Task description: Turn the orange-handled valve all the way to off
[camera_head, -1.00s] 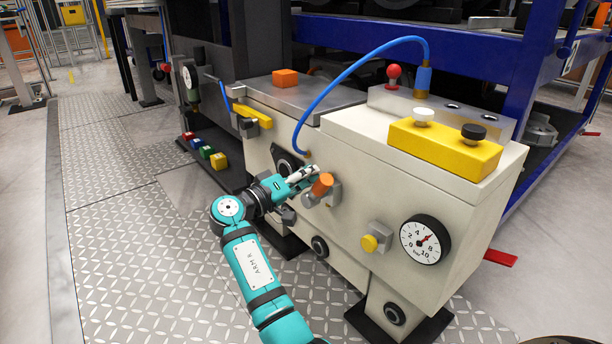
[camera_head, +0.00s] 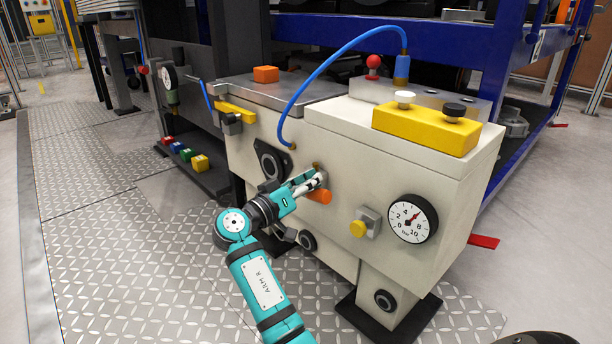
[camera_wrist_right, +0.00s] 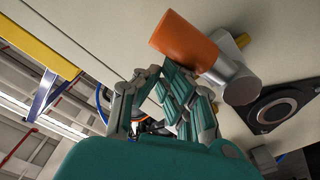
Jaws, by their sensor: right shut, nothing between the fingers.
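The orange valve handle (camera_head: 318,197) sticks out from the front of the cream drive unit, lying close to level. My right gripper (camera_head: 316,180) is shut and empty, with its fingertips just above the handle and partly covering the grey valve body behind it. In the right wrist view the orange handle (camera_wrist_right: 185,42) joins a grey metal valve body (camera_wrist_right: 235,78). The shut fingers (camera_wrist_right: 165,78) reach up beside the handle's underside there, very close to it; I cannot tell whether they touch. My left gripper is not in view.
A yellow knob (camera_head: 359,228) and a pressure gauge (camera_head: 412,219) sit right of the valve. A blue hose (camera_head: 335,68) arches above. A black round flange (camera_head: 270,165) is left of it. A yellow button box (camera_head: 425,129) stands on top. The floor in front is clear.

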